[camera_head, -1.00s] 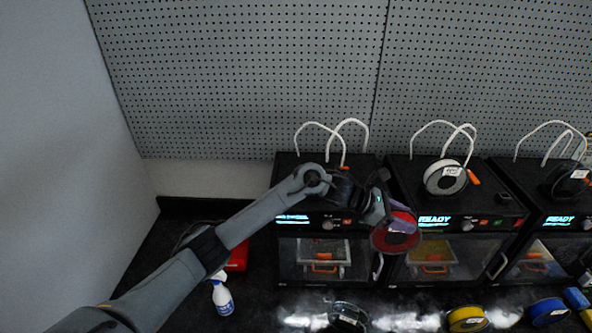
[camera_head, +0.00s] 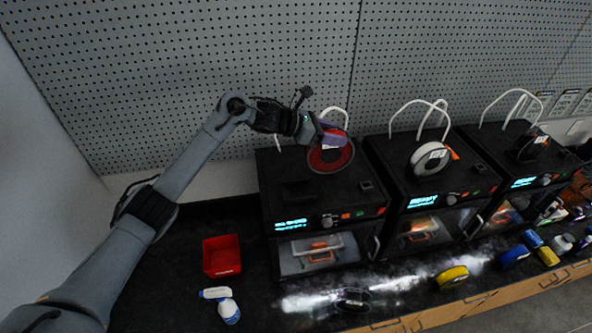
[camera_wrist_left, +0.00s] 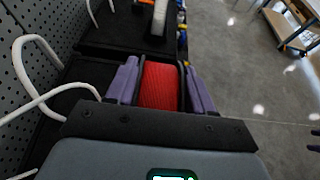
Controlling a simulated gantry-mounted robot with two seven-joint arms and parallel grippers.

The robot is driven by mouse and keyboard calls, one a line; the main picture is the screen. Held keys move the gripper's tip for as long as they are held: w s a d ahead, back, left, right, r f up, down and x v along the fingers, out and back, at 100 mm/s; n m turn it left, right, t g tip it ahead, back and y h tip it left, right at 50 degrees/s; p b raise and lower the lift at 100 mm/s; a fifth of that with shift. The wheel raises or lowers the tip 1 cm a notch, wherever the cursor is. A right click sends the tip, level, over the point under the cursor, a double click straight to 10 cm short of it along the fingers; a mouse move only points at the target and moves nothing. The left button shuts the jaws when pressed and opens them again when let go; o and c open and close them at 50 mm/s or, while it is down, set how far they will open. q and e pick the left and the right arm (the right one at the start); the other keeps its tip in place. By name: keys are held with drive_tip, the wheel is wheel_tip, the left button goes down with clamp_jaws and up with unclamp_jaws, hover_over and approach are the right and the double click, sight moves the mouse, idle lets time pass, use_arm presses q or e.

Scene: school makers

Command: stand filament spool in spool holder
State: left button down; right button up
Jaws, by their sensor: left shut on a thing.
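A red filament spool (camera_head: 328,160) is in my left gripper (camera_head: 322,138), which is shut on it above the leftmost 3D printer (camera_head: 322,207). In the left wrist view the red spool (camera_wrist_left: 159,86) sits between the purple fingers of the left gripper (camera_wrist_left: 160,82). The spool stands roughly upright, its flat side facing the head camera. A spool holder on the leftmost printer's top cannot be made out clearly. A white spool (camera_head: 430,158) stands on the middle printer's top.
White tubes (camera_head: 418,112) arch up behind the printers, against a pegboard wall (camera_head: 230,70). A red bin (camera_head: 222,256) and a spray bottle (camera_head: 225,306) are on the counter at the left. Black (camera_head: 353,300), yellow (camera_head: 452,277) and blue (camera_head: 514,257) spools lie along the front.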

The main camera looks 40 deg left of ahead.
sight(305, 151)
use_arm(q)
drive_tip(key=s+a+f+b, duration=0.1)
drive_tip(key=s+a+f, duration=0.1)
drive_tip(key=s, duration=0.1)
drive_tip(key=s+a+f+b, duration=0.1)
drive_tip(key=s+a+f, duration=0.1)
drive_tip(key=a, duration=0.1)
drive_tip(key=shift+s+f+b, duration=0.3)
drive_tip(key=shift+s+f, duration=0.1)
drive_tip(key=shift+s+a+f, duration=0.3)
drive_tip(key=shift+s+a, duration=0.05)
drive_tip(key=shift+s, duration=0.1)
wheel_tip(305, 151, down, 4)
drive_tip(key=shift+r+b, duration=0.1)
drive_tip(key=shift+b, duration=0.4)
drive_tip(key=c, duration=0.9)
unclamp_jaws()
drive_tip(key=shift+f+b, duration=0.25)
drive_tip(key=shift+b, duration=0.05)
drive_tip(key=o, duration=0.5)
drive_tip(key=shift+r, duration=0.1)
